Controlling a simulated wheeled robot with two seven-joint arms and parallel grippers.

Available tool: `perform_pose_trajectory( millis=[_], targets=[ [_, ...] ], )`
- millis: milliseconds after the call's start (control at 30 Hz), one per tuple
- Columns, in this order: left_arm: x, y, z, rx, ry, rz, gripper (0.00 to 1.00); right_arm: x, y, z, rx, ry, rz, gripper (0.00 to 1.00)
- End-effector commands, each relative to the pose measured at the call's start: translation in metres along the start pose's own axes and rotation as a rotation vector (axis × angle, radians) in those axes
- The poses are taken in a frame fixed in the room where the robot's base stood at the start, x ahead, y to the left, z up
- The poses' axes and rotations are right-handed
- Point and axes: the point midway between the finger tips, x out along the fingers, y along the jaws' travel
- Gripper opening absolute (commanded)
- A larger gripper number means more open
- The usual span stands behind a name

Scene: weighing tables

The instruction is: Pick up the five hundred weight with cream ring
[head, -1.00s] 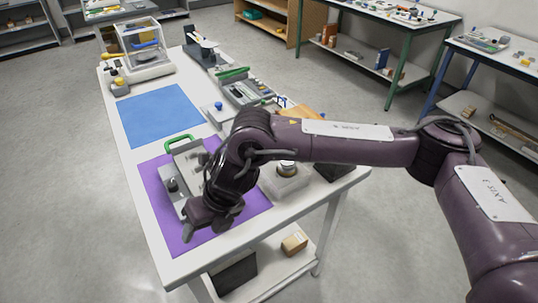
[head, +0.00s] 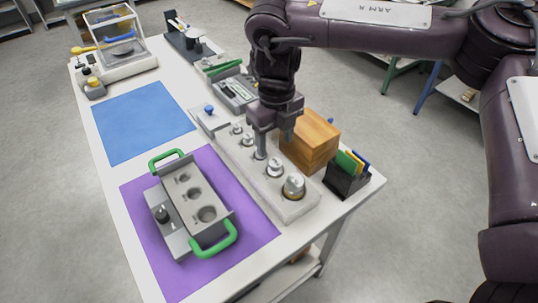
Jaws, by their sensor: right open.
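A pale rack (head: 296,211) on the table holds a row of silver knobbed weights that grow larger toward the front. The front and largest weight (head: 293,187) has a yellowish band low on its side. The weight behind it (head: 275,169) is a little smaller. No numbers are readable, and I cannot tell which ring is cream. My right gripper (head: 262,152) points down over the middle of the rack, open, with its fingertips at a middle weight that they partly hide. I cannot tell if they touch it. My left gripper is out of view.
A grey carrier (head: 208,230) with green handles and three round wells sits on a purple mat (head: 240,185); a black knob (head: 162,214) is beside the wells. A wooden block (head: 312,140) and a dark holder (head: 346,183) stand close right of the rack. The blue mat (head: 142,122) is clear.

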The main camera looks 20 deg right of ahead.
Motion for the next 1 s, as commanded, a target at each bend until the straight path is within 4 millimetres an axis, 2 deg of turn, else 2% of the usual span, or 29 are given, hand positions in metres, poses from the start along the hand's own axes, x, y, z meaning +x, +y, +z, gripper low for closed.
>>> perform_pose_trajectory(
  millis=[133, 333, 467, 633, 800, 900, 1000],
  targets=[
    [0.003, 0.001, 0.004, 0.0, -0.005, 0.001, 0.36, 0.011, -0.004, -0.001, 0.005, 0.008, -0.003, 0.56],
    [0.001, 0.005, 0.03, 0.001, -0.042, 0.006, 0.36, 0.032, -0.005, 0.001, 0.006, 0.007, -0.003, 0.56],
    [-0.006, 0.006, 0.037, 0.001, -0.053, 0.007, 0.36, 0.049, -0.008, 0.005, 0.006, 0.008, -0.005, 0.56],
    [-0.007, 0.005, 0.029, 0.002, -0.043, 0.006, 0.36, 0.071, -0.009, 0.006, 0.005, 0.006, -0.005, 0.56],
    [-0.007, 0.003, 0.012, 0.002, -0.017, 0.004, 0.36, 0.075, -0.008, 0.006, 0.005, 0.004, -0.004, 0.56],
    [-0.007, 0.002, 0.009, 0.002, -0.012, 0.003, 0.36, 0.075, -0.008, 0.006, 0.005, 0.004, -0.004, 0.56],
    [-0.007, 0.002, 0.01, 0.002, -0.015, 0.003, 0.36, 0.075, -0.008, 0.006, 0.005, 0.004, -0.004, 0.44]
  ],
)
